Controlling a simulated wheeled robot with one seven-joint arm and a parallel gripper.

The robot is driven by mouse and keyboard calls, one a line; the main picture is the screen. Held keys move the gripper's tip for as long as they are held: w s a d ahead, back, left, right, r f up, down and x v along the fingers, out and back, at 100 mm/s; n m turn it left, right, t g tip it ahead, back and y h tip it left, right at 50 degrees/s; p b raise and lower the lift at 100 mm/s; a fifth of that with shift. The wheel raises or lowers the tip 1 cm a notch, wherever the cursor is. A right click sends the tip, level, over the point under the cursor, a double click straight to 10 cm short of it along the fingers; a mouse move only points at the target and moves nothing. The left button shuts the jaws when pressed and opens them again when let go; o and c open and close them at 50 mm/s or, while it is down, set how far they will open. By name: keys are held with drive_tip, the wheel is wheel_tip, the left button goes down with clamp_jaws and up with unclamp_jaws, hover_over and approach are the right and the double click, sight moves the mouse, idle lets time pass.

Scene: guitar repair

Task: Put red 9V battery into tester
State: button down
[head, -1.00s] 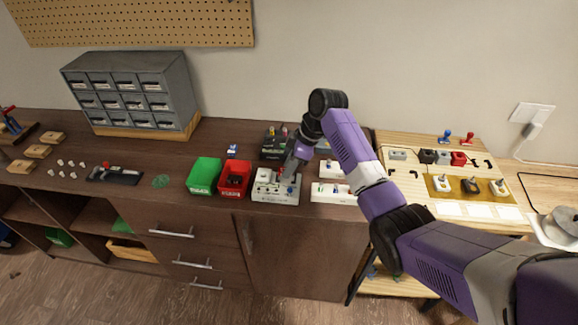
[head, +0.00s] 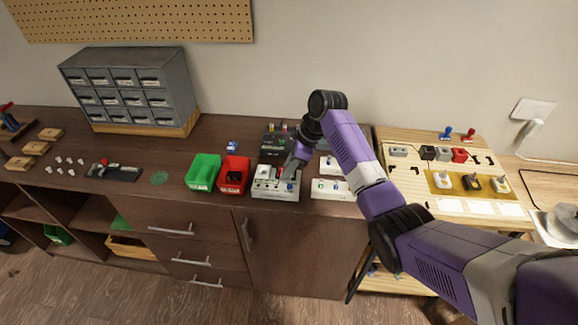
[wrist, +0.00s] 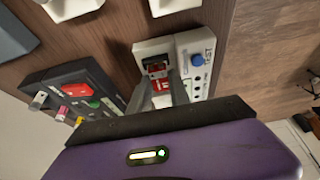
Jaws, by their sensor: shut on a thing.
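The red 9V battery (wrist: 161,86) shows between my fingers in the wrist view. My gripper (wrist: 161,93) is shut on it, at the open end of a dark slot in the tester. The tester (wrist: 203,50) is a pale box with a blue button and a printed panel. In the head view the tester (head: 275,195) stands near the counter's front edge, with my gripper (head: 290,176) low over it. The fingers hide part of the battery, so I cannot tell how deep it sits in the slot.
A dark box with coloured terminals (wrist: 82,92) stands close beside the tester. A red bin (head: 234,179) and a green bin (head: 203,173) stand left of the tester. A white tray (head: 328,195) lies to its right.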

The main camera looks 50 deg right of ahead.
drive_tip(key=shift+f, duration=0.2)
drive_tip(key=c, duration=1.1)
unclamp_jaws()
drive_tip(key=shift+o, duration=0.8)
drive_tip(key=shift+a, duration=0.1)
drive_tip(key=shift+c, duration=0.3)
